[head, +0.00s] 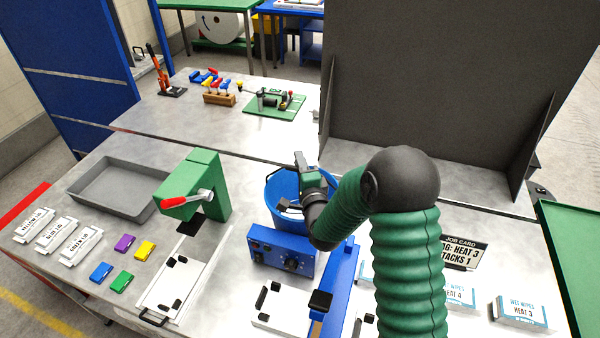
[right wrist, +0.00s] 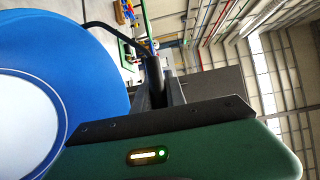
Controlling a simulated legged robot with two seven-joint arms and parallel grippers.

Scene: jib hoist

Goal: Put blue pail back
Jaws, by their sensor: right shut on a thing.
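The blue pail (head: 283,188) is near the middle of the head view, behind a blue control box. My right gripper (head: 300,162) is over the pail and hides part of it. In the right wrist view, the pail (right wrist: 85,60) fills the left side with a pale round patch on it. The right gripper's jaws (right wrist: 163,88) are shut on the pail's dark handle (right wrist: 103,27). I cannot tell whether the pail's base touches the table. My left gripper is not in view.
The blue control box (head: 285,250) stands in front of the pail. A green press (head: 205,185) with a red-tipped lever and a grey tray (head: 115,187) are to the left. A dark upright panel (head: 440,90) stands at the back right. Wipes packs (head: 522,312) lie front right.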

